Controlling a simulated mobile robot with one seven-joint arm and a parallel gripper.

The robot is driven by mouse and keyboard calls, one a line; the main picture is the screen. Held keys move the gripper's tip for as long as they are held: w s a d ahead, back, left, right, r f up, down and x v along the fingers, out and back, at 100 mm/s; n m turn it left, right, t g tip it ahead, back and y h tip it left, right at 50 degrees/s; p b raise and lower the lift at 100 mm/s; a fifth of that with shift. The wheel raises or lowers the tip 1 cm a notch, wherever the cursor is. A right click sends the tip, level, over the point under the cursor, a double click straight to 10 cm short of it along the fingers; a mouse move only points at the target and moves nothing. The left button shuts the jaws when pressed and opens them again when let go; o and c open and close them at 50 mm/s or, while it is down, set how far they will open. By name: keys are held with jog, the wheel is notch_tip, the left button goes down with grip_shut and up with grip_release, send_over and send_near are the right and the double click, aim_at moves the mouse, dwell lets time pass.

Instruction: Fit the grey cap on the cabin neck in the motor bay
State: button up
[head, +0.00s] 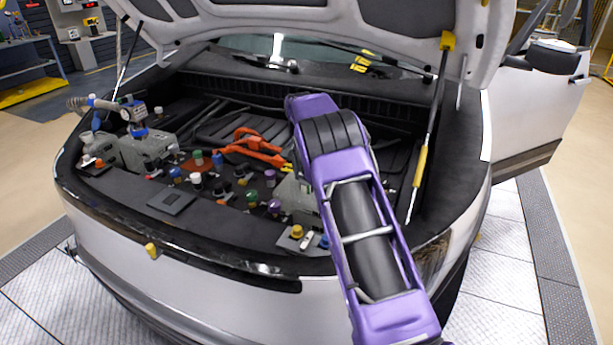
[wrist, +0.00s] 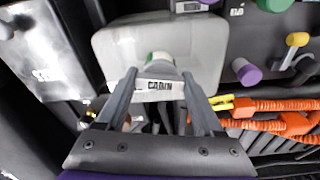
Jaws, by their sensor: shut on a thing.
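In the wrist view my gripper (wrist: 159,73) is shut on the grey cap (wrist: 161,70), which shows as a small grey round piece between the fingertips. Just beyond it is the pale, greenish-white round top of the cabin neck (wrist: 158,57) on a light tank (wrist: 115,45). A white label reading CABIN (wrist: 160,85) shows between the fingers. The cap and neck overlap in this view; I cannot tell whether they touch. In the head view my purple arm hides the gripper, the cap and this neck.
A purple cap (wrist: 246,71), a yellow cap (wrist: 297,40) and orange hoses (wrist: 285,104) lie to the right in the wrist view. In the head view, several coloured caps fill the bay's front; orange cables (head: 255,146) lie behind. The open bonnet (head: 330,15) and its strut (head: 431,125) stand close.

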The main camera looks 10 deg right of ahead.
jog(key=shift+m, duration=0.5)
jog(key=shift+f, duration=0.1)
jog(key=m, duration=0.2)
jog(key=shift+m, duration=0.6)
jog(key=shift+g, duration=0.3)
jog(key=shift+m, duration=1.6)
jog(key=o, duration=1.2)
jog(key=shift+c, duration=0.2)
